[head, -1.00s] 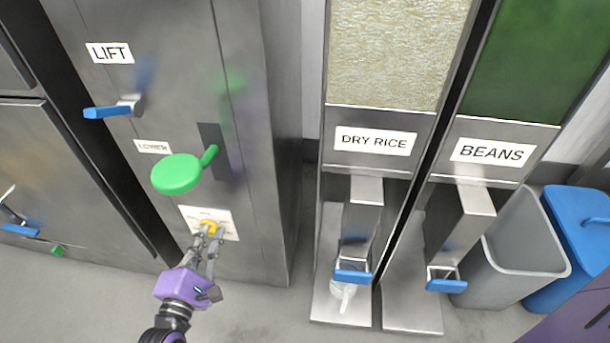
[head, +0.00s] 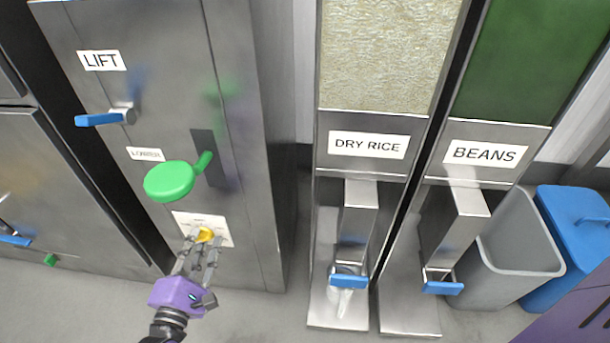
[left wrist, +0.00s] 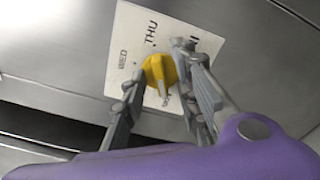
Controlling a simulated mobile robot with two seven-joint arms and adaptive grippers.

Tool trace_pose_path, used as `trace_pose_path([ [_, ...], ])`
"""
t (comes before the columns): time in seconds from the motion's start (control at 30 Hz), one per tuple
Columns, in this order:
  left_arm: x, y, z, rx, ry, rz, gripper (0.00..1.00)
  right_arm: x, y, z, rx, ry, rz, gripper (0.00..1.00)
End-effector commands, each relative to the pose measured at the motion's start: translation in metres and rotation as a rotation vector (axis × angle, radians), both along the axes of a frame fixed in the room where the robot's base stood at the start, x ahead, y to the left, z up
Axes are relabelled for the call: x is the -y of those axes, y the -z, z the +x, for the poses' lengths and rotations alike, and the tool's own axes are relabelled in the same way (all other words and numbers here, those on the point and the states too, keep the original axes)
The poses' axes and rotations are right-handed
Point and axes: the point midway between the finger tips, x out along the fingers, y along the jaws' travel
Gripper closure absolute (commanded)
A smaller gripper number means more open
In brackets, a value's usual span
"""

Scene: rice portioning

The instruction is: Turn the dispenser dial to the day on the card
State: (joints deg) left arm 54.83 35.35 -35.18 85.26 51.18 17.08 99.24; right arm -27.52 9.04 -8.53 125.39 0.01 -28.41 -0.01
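The dial is a yellow knob (head: 204,235) on a white plate (head: 222,229), low on the steel front under the green lever. In the left wrist view the knob (left wrist: 159,73) shows close up. The plate (left wrist: 130,38) there reads THU and WED; other lettering is partly covered or too small to read. My left gripper (head: 198,247) is at the dial. In the left wrist view its fingers (left wrist: 160,80) are spread, one on each side of the knob; I cannot tell whether they touch it. My right gripper is not in view. I see no separate day card.
A green lever (head: 170,181) sticks out just above the dial, and a blue LIFT lever (head: 100,120) is higher up. The DRY RICE dispenser (head: 367,145) and BEANS dispenser (head: 485,153) stand to the right, with grey (head: 515,250) and blue bins beyond.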

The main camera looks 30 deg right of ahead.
Motion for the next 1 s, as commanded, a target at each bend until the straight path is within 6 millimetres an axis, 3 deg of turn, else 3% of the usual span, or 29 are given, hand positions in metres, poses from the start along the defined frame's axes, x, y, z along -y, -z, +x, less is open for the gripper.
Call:
trace_pose_path([
  [0.03, -0.001, 0.0, -0.001, 0.0, 0.0, 0.0, 0.72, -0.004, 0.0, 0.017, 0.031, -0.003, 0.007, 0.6],
  [0.17, -0.01, 0.002, -0.012, -0.002, -0.001, 0.002, 0.72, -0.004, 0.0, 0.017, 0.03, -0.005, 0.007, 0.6],
  [0.6, -0.06, 0.001, -0.083, -0.002, 0.0, 0.001, 0.72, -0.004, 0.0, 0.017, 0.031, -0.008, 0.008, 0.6],
  [1.0, -0.071, 0.0, -0.097, 0.0, 0.0, 0.0, 0.72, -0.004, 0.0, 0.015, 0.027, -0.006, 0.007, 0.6],
])
